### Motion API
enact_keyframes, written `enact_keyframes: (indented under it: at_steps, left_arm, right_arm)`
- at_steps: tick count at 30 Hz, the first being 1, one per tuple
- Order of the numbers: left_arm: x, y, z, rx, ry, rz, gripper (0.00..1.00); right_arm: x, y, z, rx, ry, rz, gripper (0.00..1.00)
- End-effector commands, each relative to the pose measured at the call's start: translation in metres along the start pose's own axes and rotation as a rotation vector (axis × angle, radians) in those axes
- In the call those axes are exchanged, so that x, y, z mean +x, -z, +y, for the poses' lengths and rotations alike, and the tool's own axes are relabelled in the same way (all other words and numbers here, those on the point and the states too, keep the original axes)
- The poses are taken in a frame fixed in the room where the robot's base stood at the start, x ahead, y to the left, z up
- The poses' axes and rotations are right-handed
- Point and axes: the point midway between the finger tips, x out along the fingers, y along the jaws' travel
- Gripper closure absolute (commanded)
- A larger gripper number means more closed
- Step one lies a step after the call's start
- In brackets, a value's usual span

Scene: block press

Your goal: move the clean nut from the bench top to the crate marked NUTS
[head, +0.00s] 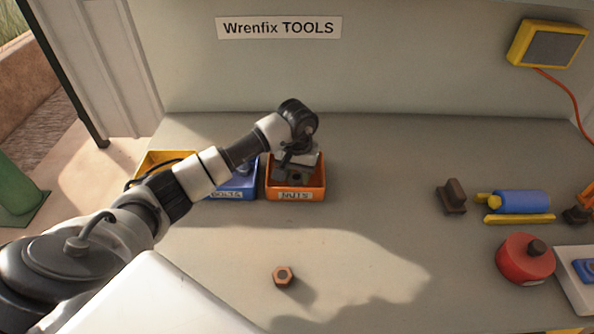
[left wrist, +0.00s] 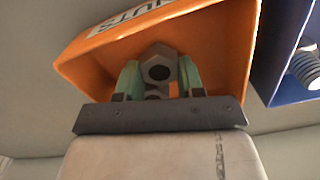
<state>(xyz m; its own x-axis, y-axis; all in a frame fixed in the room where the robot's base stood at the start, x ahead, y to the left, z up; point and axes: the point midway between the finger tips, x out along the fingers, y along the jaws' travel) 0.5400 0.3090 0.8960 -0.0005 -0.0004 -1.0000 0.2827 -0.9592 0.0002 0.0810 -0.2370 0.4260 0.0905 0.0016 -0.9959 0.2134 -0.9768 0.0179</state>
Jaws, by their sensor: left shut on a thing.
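The orange crate marked NUTS (head: 318,194) stands toward the back of the bench top, left of the middle. My left gripper (head: 293,175) is over and partly inside it, pointing down. In the left wrist view the green fingertips of my left gripper (left wrist: 158,75) are shut on a grey, clean-looking nut (left wrist: 158,66), within the crate's orange walls (left wrist: 215,50). I cannot tell whether the nut touches the crate floor. A rusty brown nut (head: 283,276) lies alone on the front of the bench. My right gripper is not in view.
A blue crate marked BOLTS (head: 226,194) stands beside the orange one, with a yellow crate (head: 168,156) to its left, partly behind my arm. A brown block (head: 453,197), a blue cylinder (head: 522,202) and a red round object (head: 525,260) are at right. The bench middle (head: 370,190) is clear.

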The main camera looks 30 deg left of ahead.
Motion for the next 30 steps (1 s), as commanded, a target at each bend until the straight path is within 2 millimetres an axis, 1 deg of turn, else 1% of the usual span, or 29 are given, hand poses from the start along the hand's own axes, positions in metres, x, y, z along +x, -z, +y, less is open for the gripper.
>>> enact_keyframes:
  at_steps: [5, 9, 10, 14, 21, 25, 27, 30]
  left_arm:
    - [0.000, 0.000, 0.000, 0.000, 0.000, 0.001, 0.88]
    - [0.004, 0.000, 0.000, -0.001, 0.000, 0.002, 0.88]
    - [0.003, 0.000, 0.000, -0.001, 0.000, 0.001, 0.57]
    - [0.002, 0.000, 0.000, -0.001, 0.000, 0.001, 0.38]
    - [0.002, 0.000, 0.000, -0.001, 0.000, 0.001, 0.36]
    - [-0.004, 0.001, 0.000, -0.001, -0.001, 0.002, 0.36]
    - [-0.011, 0.002, 0.000, -0.001, 0.000, 0.006, 0.36]
    - [-0.029, 0.002, -0.001, 0.000, 0.000, 0.008, 0.36]
  right_arm:
    - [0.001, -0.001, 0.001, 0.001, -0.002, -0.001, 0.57]
    - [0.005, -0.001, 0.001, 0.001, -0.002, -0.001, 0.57]
    - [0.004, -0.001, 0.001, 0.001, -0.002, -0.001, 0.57]
    - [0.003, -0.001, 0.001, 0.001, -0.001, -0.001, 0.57]
    - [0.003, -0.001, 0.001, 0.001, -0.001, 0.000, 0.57]
    - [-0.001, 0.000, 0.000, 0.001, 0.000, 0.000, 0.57]
    - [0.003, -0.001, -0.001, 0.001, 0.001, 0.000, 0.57]
    - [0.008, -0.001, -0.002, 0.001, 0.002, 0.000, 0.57]
